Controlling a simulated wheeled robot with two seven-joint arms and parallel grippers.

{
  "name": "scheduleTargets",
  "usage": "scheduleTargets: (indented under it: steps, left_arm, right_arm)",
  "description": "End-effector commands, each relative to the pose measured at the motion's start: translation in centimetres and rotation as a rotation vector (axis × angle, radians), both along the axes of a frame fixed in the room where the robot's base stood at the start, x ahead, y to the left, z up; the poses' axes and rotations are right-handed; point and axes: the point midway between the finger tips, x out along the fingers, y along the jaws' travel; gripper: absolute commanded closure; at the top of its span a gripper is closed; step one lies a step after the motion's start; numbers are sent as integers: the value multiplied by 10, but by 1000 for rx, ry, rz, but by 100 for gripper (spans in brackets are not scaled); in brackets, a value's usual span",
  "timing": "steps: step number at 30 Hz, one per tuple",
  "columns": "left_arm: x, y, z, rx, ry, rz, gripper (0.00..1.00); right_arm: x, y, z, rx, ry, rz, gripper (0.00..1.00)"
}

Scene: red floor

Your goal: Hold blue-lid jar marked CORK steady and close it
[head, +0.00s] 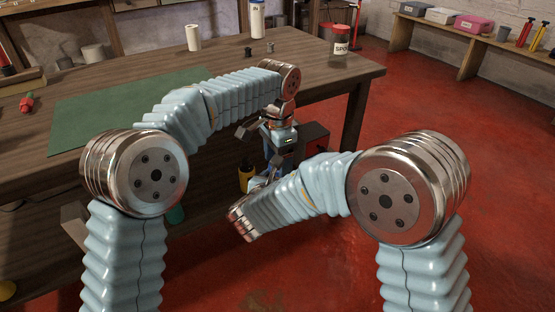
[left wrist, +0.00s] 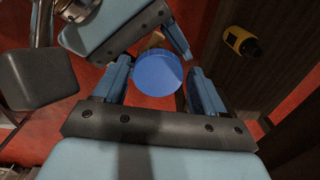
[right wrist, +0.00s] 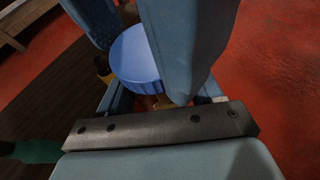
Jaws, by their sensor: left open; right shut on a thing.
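A jar with a round blue lid shows between my two grippers. In the left wrist view the blue lid (left wrist: 157,72) lies between the spread fingers of my left gripper (left wrist: 160,85), which is open around it. In the right wrist view the blue lid (right wrist: 134,60) is seen from the side, with the left gripper's fingers on either side of it. My right gripper (right wrist: 160,100) is shut on the jar below the lid. The jar's body is mostly hidden, and no CORK label is readable. In the head view my left gripper (head: 281,140) points down in front of the table.
The wooden table (head: 215,60) holds a green mat (head: 100,112), a red-lid jar (head: 341,48) and a white container (head: 257,20). A yellow-and-black item (left wrist: 242,42) is beside the grippers, near dark woodwork. Red floor is open at the right.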

Motion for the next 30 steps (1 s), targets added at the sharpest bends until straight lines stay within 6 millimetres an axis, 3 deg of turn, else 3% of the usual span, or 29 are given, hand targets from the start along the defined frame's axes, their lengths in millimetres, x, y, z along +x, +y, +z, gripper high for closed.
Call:
scheduleTargets:
  steps: [9, 22, 26, 30]
  left_arm:
    - [-2, -2, 40, -5, 2, -3, 16]
    - [-2, -1, 45, -2, 2, 19, 20]
    - [-3, -2, 50, -4, 3, 171, 20]
    - [-7, -3, 61, -7, 11, 521, 20]
  right_arm:
    - [1, -1, -2, -1, 3, -1, 100]
    - [0, -1, -1, 0, 3, -1, 100]
    - [0, -1, -1, 0, 3, -1, 100]
    - [0, -1, -1, -1, 2, -1, 100]
